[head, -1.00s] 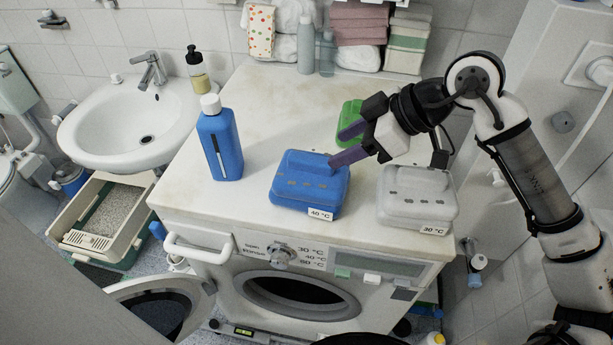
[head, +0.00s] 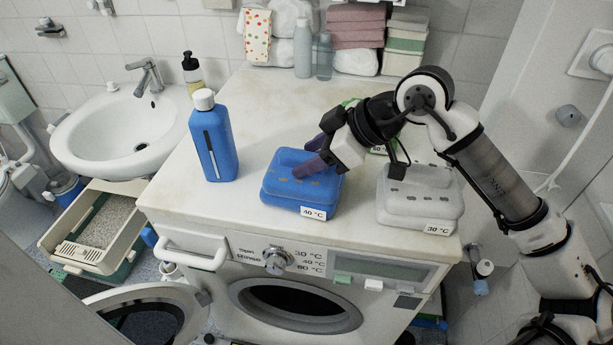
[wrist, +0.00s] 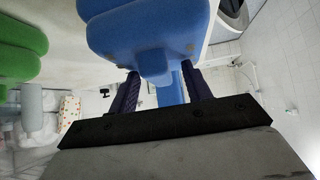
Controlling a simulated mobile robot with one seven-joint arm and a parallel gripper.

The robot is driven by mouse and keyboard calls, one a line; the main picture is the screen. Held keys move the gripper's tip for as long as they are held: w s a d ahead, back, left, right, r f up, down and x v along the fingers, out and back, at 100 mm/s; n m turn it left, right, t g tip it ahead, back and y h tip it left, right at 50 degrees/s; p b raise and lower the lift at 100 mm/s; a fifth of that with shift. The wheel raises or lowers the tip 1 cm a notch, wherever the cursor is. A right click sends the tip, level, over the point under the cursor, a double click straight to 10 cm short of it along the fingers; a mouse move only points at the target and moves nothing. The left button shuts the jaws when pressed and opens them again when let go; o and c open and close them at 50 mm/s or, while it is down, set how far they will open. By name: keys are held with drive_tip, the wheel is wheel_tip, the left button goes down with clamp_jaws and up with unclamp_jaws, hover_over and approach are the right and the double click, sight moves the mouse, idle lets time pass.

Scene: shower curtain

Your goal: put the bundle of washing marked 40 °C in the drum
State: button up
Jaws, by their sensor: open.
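The blue bundle marked 40 °C (head: 293,192) lies on the washing machine's top near its front edge, with its white label facing front. My gripper (head: 312,158) is open at the bundle's raised top ridge, its purple fingers tilted down to the left. In the wrist view, the blue bundle (wrist: 150,30) fills the top middle, and the ridge reaches between the two fingertips (wrist: 164,76). I cannot tell whether the fingers touch it. The drum opening (head: 290,306) is in the machine's front below, dark inside. The round door (head: 150,312) stands open to the left.
The grey 30 °C bundle (head: 420,200) sits close to the right. A green bundle (head: 352,102) is partly hidden behind my arm. A blue bottle (head: 214,145) stands left. Towels (head: 356,30) are stacked at the back. A white handle (head: 190,252) sticks out front left.

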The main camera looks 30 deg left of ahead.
drive_tip(key=shift+s+a+f, duration=0.2)
drive_tip(key=shift+s+f, duration=0.15)
drive_tip(key=shift+f, duration=0.35)
drive_tip(key=c, duration=0.8)
drive_tip(key=shift+w+a+r+p, duration=0.15)
drive_tip(key=shift+r+p, duration=0.3)
drive_tip(key=shift+r, duration=0.1)
drive_tip(key=shift+c, duration=0.2)
drive_tip(key=shift+w+a+r, duration=0.1)
drive_tip(key=shift+r, duration=0.1)
clamp_jaws()
drive_tip(key=shift+w+r+p, duration=0.1)
drive_tip(key=shift+r+p, duration=0.5)
drive_tip(key=shift+r, duration=0.05)
drive_tip(key=shift+r+p, duration=1.45)
drive_tip(key=shift+r, duration=1.25)
drive_tip(key=shift+f, duration=0.15)
